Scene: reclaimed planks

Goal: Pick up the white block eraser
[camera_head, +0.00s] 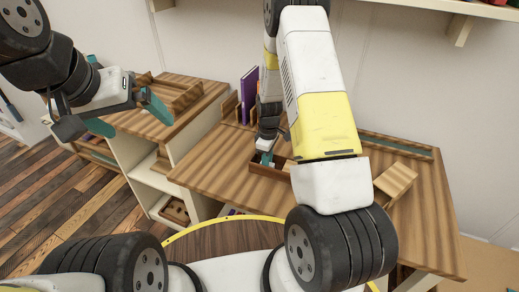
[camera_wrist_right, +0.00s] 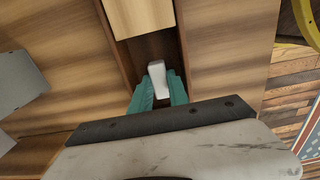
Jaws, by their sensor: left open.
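The white block eraser (camera_wrist_right: 157,72) lies in a narrow dark-bottomed wooden tray (camera_wrist_right: 185,62), seen in the right wrist view. The teal fingers of my right gripper (camera_wrist_right: 160,92) are down in the tray, one on each side of the eraser and close against it. In the head view my right gripper (camera_head: 267,157) reaches into the tray (camera_head: 258,169) on the desk; the eraser cannot be made out there. My left gripper (camera_head: 128,115) is open and empty, in the air at the left, in front of the low shelf unit.
The striped wooden desk (camera_head: 215,165) has a purple book (camera_head: 249,92) at its back left and a wooden block (camera_head: 396,180) at its right. A wooden shelf unit (camera_head: 185,125) stands left of it. A light wooden piece (camera_wrist_right: 140,15) covers the tray's far part.

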